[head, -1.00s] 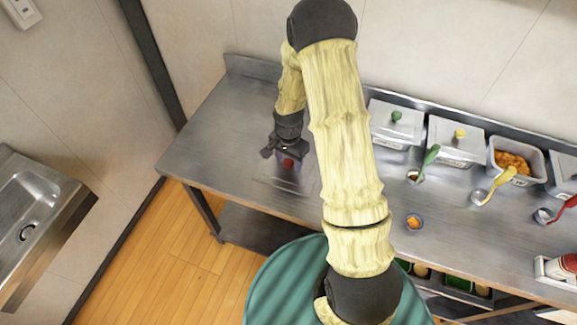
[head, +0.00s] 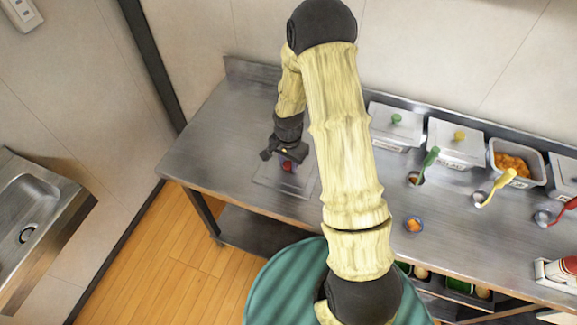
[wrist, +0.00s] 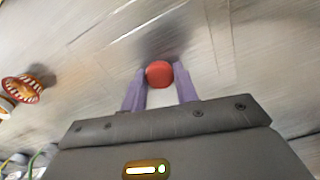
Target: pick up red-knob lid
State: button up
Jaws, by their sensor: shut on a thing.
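The red-knob lid is a flat grey metal plate (head: 268,183) at the left part of the steel counter, with a round red knob (head: 289,167). My gripper (head: 289,162) is over it and shut on the knob. In the wrist view the red knob (wrist: 159,74) sits between the two purple fingertips, and the lid's plate (wrist: 205,45) spreads out beyond them. The wrist view is blurred. I cannot tell whether the plate touches the counter or is slightly above it.
Lidded containers with a green knob (head: 396,119) and a yellow knob (head: 459,135) stand along the back right. An open container of orange food (head: 513,165) is beside them. The counter's left end is clear.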

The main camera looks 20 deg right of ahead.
aim_at(288, 164)
notch_tip(288, 164, up, 10)
jog(key=b, duration=0.1)
dwell(0.4)
dwell(0.5)
